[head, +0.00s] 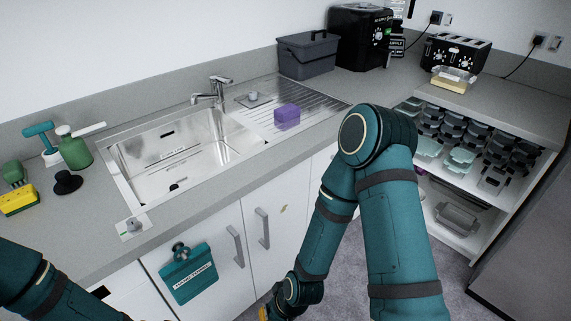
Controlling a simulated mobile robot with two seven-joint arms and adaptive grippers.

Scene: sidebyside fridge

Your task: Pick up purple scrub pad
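The purple scrub pad (287,117) is a small purple block lying on the ribbed steel drainboard (325,101), right of the sink bowl. My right arm bends up in front of the counter and hangs back down. Only a sliver of what seems to be my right gripper (264,313) shows at the bottom edge, well below the pad and apart from it; its fingers are cut off. My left arm shows in the lower left corner, and its gripper is outside the picture.
The steel sink (185,155) has a tap (210,93) behind it. A grey caddy (307,54) stands behind the drainboard. A green bottle (75,152) and yellow sponge (18,200) are at left. Open shelves (455,240) with containers lie right of my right arm.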

